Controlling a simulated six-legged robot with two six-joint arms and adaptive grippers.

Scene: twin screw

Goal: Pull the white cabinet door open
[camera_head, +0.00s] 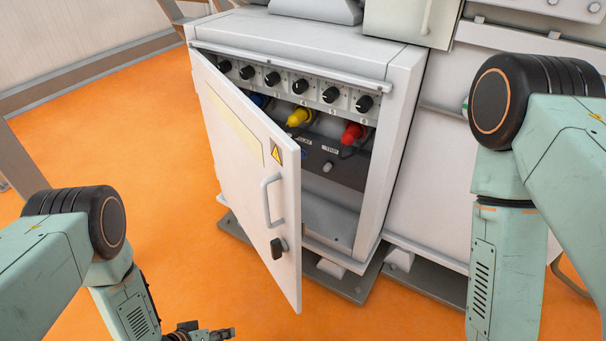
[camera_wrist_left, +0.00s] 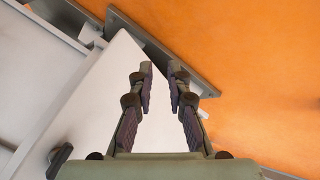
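The white cabinet door (camera_head: 232,160) hangs ajar, hinged at its left, with its free right edge swung toward me. It has a grey bar handle (camera_head: 267,200), a black latch knob (camera_head: 277,248) and a yellow warning sticker. My left gripper (camera_head: 208,333) is at the bottom edge of the head view, left of the door's lower corner and apart from it. In the left wrist view, its two fingers (camera_wrist_left: 160,72) are spread and empty, over the door's white panel (camera_wrist_left: 90,105) and edge; the latch (camera_wrist_left: 58,160) shows lower left. My right arm shows, but its gripper is out of frame.
The cabinet's interior shows a row of black knobs (camera_head: 300,86), a yellow plug (camera_head: 298,117) and a red plug (camera_head: 352,132). A grey base plate (camera_head: 350,283) juts out below. The orange floor (camera_head: 130,130) left of the door is clear.

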